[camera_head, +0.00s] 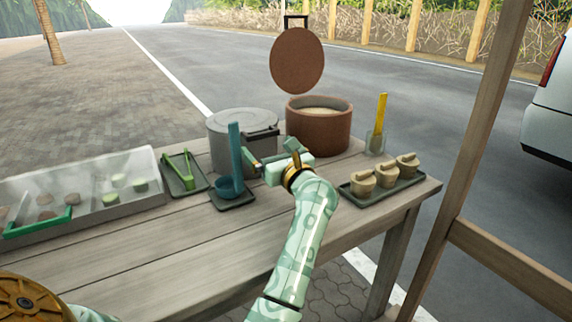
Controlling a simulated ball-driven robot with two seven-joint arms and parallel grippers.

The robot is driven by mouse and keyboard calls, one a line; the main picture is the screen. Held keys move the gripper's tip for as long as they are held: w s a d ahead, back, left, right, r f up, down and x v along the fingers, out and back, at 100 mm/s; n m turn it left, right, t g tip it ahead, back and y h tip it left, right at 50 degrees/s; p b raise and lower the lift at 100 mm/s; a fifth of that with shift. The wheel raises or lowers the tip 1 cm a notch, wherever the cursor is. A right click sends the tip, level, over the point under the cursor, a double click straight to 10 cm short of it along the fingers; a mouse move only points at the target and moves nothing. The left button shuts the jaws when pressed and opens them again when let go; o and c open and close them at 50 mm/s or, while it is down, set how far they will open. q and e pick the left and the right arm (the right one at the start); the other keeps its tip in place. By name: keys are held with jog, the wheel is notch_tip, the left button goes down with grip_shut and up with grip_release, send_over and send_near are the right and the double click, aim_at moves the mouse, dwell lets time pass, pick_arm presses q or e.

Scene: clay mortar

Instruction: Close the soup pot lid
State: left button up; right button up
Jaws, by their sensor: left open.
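A round brown pot (318,129) with pale contents stands at the back edge of the wooden table. Its brown disc lid (297,61) is raised upright above the back of the rim, with a dark handle at its top. The pot's mouth is uncovered. My left gripper (270,156) is open and empty, in front of and to the left of the brown pot, apart from the lid. It partly overlaps the front of a grey lidded pot (228,130) in the picture. My right gripper is not in view.
A blue ladle (235,150) stands on a dark tray beside my gripper. Green tongs (184,168) and a clear food case (95,187) are left. A glass with a yellow utensil (379,125) and a tray of small cups (388,175) are right. A wooden post (475,150) rises at right.

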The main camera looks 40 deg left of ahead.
pick_arm(q)
jog(key=p+v, duration=0.3)
jog(key=v, duration=1.2)
jog(key=shift+d+f, duration=0.1)
jog(key=shift+f, duration=0.05)
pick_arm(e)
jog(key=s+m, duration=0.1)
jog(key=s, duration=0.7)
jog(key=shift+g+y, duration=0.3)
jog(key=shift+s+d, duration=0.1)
